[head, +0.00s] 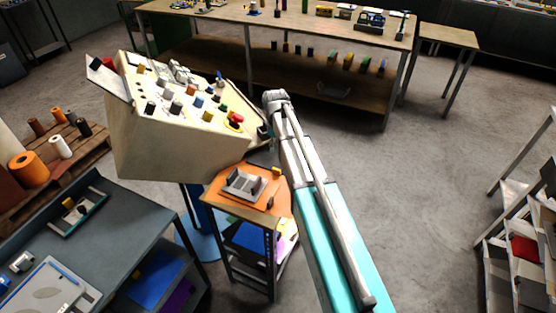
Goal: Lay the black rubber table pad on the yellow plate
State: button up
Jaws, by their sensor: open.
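My arm reaches up the middle of the head view, and I cannot make out my gripper at its end. I cannot tell the black rubber table pad apart from the other dark items. A small orange-topped stand (222,193) is left of the arm, with a grey tray (244,185) holding dark pieces on it. Under that top lie coloured sheets, among them a blue one (250,236) and a pale yellow patch partly hidden by the stand's leg and my arm. I cannot tell whether that patch is the yellow plate.
A cream console (150,150) with coloured knobs stands behind the stand. A grey bench (130,215) is at lower left, a long wooden table (300,30) at the back, and a shelf rack (500,245) at right. Floor (420,200) right of my arm is clear.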

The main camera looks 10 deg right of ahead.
jog(key=shift+w+f, duration=0.1)
jog(key=shift+w, duration=0.05)
dwell(0.3)
jog(key=b, duration=0.9)
send_over(276, 169)
notch_tip(276, 169, down, 8)
jog(key=shift+a+f, duration=0.1)
jog(key=shift+f, duration=0.1)
jog(key=shift+w+f+b, duration=0.2)
jog(key=shift+f+b, duration=2.25)
jog(key=shift+f, duration=0.15)
grip_shut()
